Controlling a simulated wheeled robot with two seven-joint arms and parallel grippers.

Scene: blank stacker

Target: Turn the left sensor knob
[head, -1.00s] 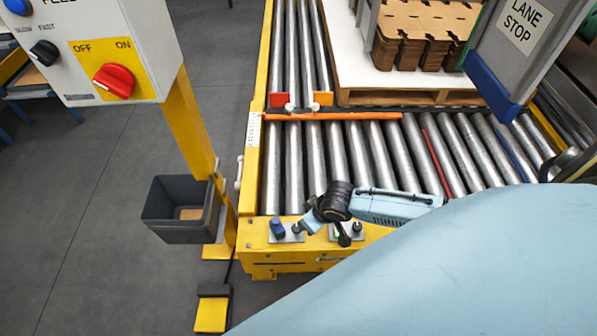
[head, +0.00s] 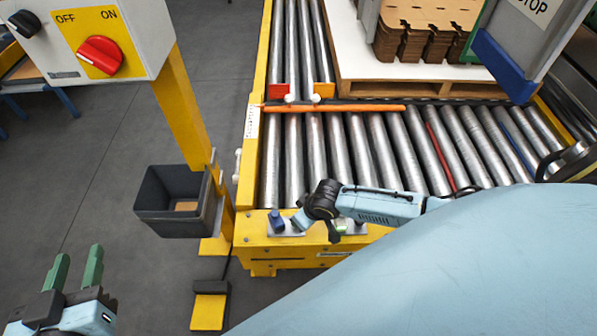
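A small blue sensor (head: 276,219) stands on the left grey plate (head: 289,233) at the yellow front end of the roller conveyor. A knob beside it cannot be made out clearly. A second grey plate (head: 354,228) sits to its right, partly covered by my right arm. My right gripper (head: 298,221) reaches over the left plate, just right of the blue sensor. Its fingers are too small and hidden to tell open from shut, and contact cannot be told. My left gripper (head: 76,268) is at the lower left, its green fingers apart and empty.
A white control box with a red OFF/ON knob (head: 100,57) stands on a yellow post at upper left. A dark bin (head: 165,215) hangs on the post. A yellow pedal (head: 208,311) lies on the floor. A pallet of cardboard (head: 425,35) stands behind the rollers.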

